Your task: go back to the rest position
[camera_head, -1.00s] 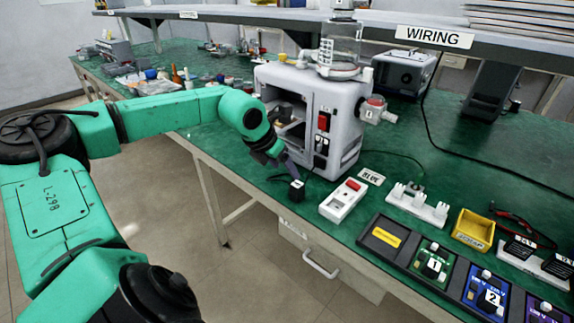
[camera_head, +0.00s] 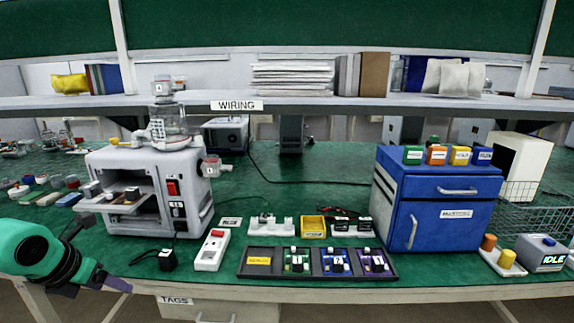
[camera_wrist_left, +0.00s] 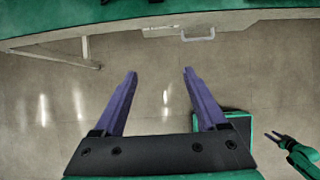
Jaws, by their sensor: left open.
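My left gripper (camera_head: 115,283) is at the lower left of the head view, beyond the bench's front edge and apart from the things on it. In the left wrist view its two purple fingers (camera_wrist_left: 160,72) are wide apart, with nothing between them and bare floor beyond. A second green arm end with a dark gripper (camera_wrist_left: 282,138), which looks like my right one, shows small at the right edge of that view. Its jaws are too small to judge. The right arm does not show in the head view.
The green bench carries a white machine (camera_head: 190,205) with an extended shelf (camera_head: 118,203), a black plug block (camera_head: 167,261), a white switch strip (camera_head: 211,250), a dark module tray (camera_head: 262,273) and a blue cabinet (camera_head: 450,190). The bench edge (camera_wrist_left: 50,32) and a drawer handle (camera_wrist_left: 198,36) lie ahead of the left fingers.

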